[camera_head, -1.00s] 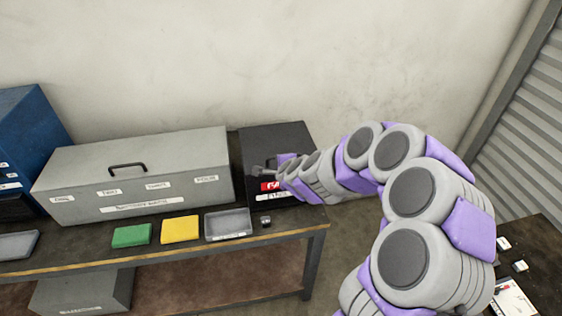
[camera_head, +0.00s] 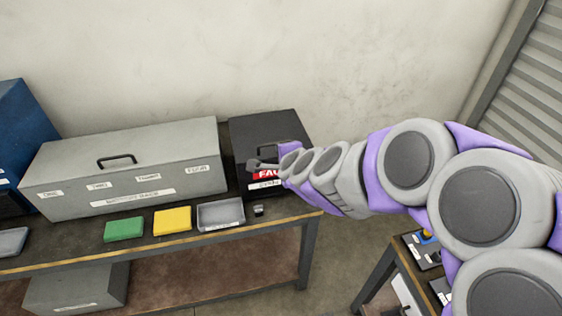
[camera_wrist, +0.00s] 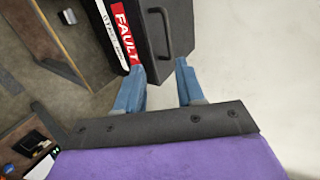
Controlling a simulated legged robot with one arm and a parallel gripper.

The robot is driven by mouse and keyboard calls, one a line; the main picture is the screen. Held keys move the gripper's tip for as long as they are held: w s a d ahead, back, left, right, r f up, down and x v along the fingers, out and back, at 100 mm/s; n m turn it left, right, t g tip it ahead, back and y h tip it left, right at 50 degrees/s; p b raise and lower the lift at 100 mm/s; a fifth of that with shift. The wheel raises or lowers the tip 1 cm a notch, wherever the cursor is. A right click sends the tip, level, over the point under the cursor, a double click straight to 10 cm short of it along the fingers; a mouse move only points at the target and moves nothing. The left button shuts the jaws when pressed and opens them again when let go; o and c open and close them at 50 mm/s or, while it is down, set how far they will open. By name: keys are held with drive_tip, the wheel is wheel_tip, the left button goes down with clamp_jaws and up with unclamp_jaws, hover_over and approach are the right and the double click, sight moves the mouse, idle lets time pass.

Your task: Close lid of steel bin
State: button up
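A long grey metal bin (camera_head: 125,170) with a black handle on top stands on the bench. Its lid looks shut, flush along the front edge. A black bin (camera_head: 240,130) with a red FAULT label (camera_head: 266,175) stands to its right, and its top also looks shut. My gripper (camera_head: 256,165) is in front of the black bin's face, near the label. In the wrist view my gripper (camera_wrist: 160,75) has its two blue fingers apart with nothing between them. The black bin (camera_wrist: 160,12), with its handle and label, lies just beyond the fingers. My arm hides part of the black bin's right side.
A green block (camera_head: 124,229), a yellow block (camera_head: 172,221), a grey tray (camera_head: 221,215) and a small dark item (camera_head: 258,210) lie along the bench's front. A blue cabinet (camera_head: 22,130) stands at the left. A second table (camera_head: 385,275) is at the lower right, with open floor between.

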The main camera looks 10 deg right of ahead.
drive_tip(key=shift+b+v, duration=0.3)
drive_tip(key=shift+v, duration=0.6)
drive_tip(key=s+a+f+n+g+y, duration=0.1)
drive_tip(key=s+a+n+g+y, duration=0.1)
drive_tip(key=s+a+n+g, duration=0.25)
drive_tip(key=s+a+f+n+g+y, duration=0.1)
drive_tip(key=s+a+n+y, duration=0.15)
drive_tip(key=s+n, duration=0.45)
drive_tip(key=s+d+f+n+g+h, duration=0.1)
drive_tip(key=s+d+n+g+h, duration=0.1)
drive_tip(key=s, duration=0.9)
drive_tip(key=s+d+n+g+h, duration=0.2)
drive_tip(key=s+d+n+g, duration=0.2)
drive_tip(key=s, duration=0.7)
drive_tip(key=shift+d+f+g, duration=0.35)
drive_tip(key=shift+f+g, duration=0.05)
drive_tip(key=shift+g, duration=0.35)
drive_tip(key=shift+n+h, duration=0.25)
